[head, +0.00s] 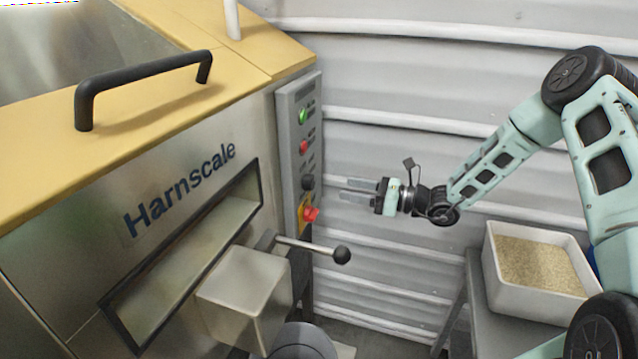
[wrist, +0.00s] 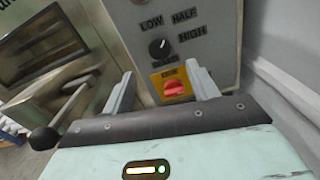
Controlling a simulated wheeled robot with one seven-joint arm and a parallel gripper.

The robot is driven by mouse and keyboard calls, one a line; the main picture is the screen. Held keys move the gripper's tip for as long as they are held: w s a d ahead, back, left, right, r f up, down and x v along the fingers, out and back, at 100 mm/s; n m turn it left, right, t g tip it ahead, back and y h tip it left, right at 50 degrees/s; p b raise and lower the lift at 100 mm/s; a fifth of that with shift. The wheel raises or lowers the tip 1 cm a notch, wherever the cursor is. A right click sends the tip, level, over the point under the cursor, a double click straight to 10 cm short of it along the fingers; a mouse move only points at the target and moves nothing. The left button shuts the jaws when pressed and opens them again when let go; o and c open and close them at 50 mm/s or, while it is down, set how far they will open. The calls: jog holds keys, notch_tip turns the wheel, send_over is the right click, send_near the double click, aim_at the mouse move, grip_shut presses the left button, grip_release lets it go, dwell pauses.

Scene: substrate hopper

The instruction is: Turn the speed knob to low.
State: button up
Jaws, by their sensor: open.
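The black speed knob (wrist: 159,48) is on the grey control panel (wrist: 215,40), with LOW at its upper left, HALF at its upper right and HIGH to its right. A small pale mark on the knob seems to point up and right, towards HALF, but it is too small to be sure. In the head view the knob (head: 307,183) sits above the red switch. My gripper (head: 343,190) is open and empty, to the right of the panel and apart from it. In the wrist view its fingertips (wrist: 160,72) spread below the knob, either side of the red switch.
A red switch on a yellow plate (wrist: 173,88) sits just below the knob. Green (head: 303,116) and red (head: 304,147) buttons are above it. A ball-ended lever (head: 341,255) sticks out below the panel. A tray of grain-like material (head: 540,265) stands at right.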

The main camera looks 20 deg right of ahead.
aim_at(314, 182)
jog(key=x, duration=0.9)
jog(key=shift+a, duration=0.15)
jog(key=shift+c, duration=0.3)
jog(key=c, duration=0.9)
